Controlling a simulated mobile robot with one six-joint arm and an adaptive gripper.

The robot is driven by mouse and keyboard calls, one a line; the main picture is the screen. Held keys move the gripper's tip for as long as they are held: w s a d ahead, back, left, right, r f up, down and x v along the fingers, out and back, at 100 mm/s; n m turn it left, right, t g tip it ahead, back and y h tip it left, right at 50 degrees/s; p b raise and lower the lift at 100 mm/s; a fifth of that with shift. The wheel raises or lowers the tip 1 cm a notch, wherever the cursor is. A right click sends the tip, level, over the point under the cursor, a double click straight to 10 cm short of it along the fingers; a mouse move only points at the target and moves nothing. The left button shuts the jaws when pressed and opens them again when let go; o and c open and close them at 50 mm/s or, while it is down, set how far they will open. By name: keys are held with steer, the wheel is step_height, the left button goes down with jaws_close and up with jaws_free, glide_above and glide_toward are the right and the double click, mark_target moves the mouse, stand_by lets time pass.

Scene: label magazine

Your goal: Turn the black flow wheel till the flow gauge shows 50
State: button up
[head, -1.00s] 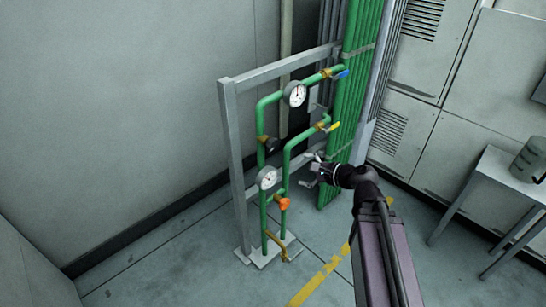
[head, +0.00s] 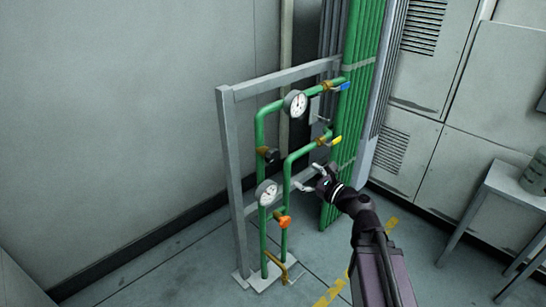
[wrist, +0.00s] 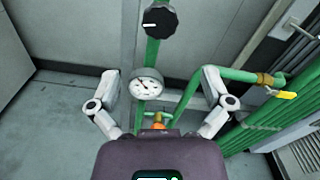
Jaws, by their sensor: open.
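The black flow wheel (head: 271,156) sits on the left green pipe, between the two gauges. In the wrist view the wheel (wrist: 159,22) is at the top centre, with a white mark toward its left side. A white dial gauge (head: 266,193) is below the wheel, and it also shows in the wrist view (wrist: 147,83). Another gauge (head: 295,104) is at the upper pipe. Which one is the flow gauge, and the exact readings, are too small to tell. My gripper (head: 310,178) is open and empty, right of the pipes and apart from the wheel.
An orange handle (head: 283,222) is on the lower pipe; a yellow lever (head: 335,140) and a blue lever (head: 345,86) are on the right branches. A grey frame (head: 238,190) carries the pipes. A grey table (head: 500,190) stands at the right.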

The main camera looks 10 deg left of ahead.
mark_target(275, 157)
steer(key=shift+w+a, duration=0.1)
steer(key=x, duration=1.3)
steer(key=shift+w+a, duration=0.15)
steer(key=shift+a, duration=0.05)
steer(key=c, duration=1)
